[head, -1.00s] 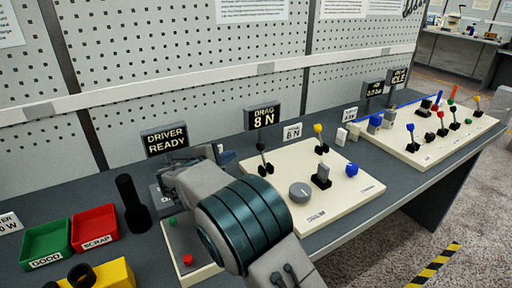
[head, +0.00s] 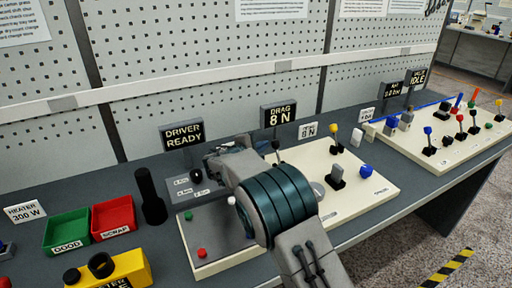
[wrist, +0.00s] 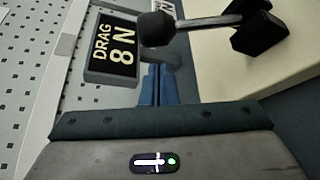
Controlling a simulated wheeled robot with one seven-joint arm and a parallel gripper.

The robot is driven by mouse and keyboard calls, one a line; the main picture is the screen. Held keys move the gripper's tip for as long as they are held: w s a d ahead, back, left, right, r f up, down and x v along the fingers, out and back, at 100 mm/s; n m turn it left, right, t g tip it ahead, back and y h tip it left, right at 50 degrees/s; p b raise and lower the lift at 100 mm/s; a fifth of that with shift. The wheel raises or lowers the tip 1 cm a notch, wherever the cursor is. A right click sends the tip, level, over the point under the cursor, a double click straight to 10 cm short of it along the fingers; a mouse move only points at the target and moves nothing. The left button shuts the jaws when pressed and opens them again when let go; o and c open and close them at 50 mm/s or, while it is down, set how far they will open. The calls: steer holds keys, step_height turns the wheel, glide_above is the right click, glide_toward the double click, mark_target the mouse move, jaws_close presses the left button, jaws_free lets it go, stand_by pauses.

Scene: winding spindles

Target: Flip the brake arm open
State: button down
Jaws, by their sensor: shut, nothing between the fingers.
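The lever I take to be the brake arm has a black knob (head: 276,146) and stands at the back left of the cream panel (head: 362,195) by the DRAG 8 N sign (head: 280,116). In the wrist view its black knob (wrist: 155,28) is on a grey rod (wrist: 205,24) running to a black base (wrist: 258,35). My gripper's blue fingers (wrist: 155,84) are shut and empty, pointing toward the knob. I cannot tell whether they touch it.
Left of my arm are the DRIVER READY sign (head: 182,134), a black upright cylinder (head: 150,195), a red SCRAP tray (head: 113,216) and a green tray (head: 67,231). A yellow-knobbed lever (head: 334,137) and a blue knob (head: 366,171) stand on the cream panel. The pegboard wall (head: 205,45) is behind.

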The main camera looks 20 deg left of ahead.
mark_target(275, 144)
steer(key=shift+s+d+r, duration=0.4)
steer(key=shift+s+d, duration=0.1)
steer(key=shift+d, duration=0.35)
steer(key=shift+d, duration=0.3)
steer(key=shift+s+a+b, duration=0.15)
steer(key=shift+a+b, duration=0.2)
steer(key=shift+b, duration=0.5)
steer(key=shift+d+r, duration=0.1)
steer(key=shift+d, duration=0.1)
steer(key=shift+b, duration=0.35)
